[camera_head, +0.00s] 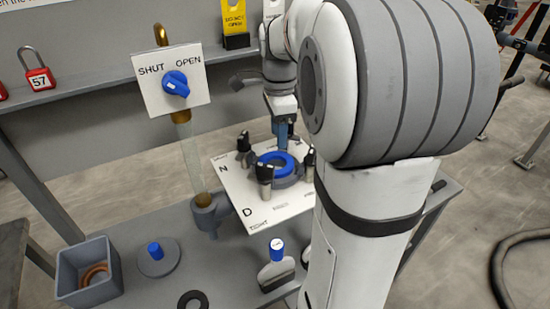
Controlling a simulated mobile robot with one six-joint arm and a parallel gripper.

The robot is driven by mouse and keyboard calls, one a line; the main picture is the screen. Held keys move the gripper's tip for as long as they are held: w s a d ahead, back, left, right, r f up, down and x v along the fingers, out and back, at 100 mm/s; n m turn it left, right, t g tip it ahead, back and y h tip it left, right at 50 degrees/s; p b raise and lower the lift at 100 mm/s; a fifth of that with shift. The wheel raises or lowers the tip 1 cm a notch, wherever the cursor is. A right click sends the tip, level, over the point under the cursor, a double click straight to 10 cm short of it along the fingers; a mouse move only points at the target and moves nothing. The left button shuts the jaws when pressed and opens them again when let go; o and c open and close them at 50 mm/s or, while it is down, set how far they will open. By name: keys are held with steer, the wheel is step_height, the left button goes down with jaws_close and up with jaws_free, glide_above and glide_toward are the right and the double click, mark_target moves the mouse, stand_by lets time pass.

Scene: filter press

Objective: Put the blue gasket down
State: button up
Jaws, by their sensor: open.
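The blue gasket (267,174) is a ring lying on the round grey seat in the middle of the white plate (236,191). Black-topped posts stand around it. My gripper (282,142) points down at the far side of the ring, its blue fingertips just above or at the rim. It is open. I cannot tell whether a fingertip touches the ring. My arm covers the right part of the plate.
A valve with a blue knob (176,84) and SHUT/OPEN plate stands left. A grey bin (72,288) holds an orange-brown ring. A blue-knobbed disc (158,262), a black ring (193,301) and a blue-topped grey part (277,262) are in front. A red padlock (40,78) sits on the shelf.

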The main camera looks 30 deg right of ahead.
steer(key=s+a+f+n+t, duration=0.1)
steer(key=s+a+f+n, duration=0.1)
steer(key=s+a+n, duration=0.4)
steer(key=s+a+f+n+t, duration=0.2)
steer(key=s+a+n, duration=0.3)
steer(key=s+n, duration=0.4)
steer(key=f+n, duration=0.1)
steer(key=n, duration=0.4)
steer(key=shift+s+a, duration=0.25)
steer(key=shift+a, duration=0.1)
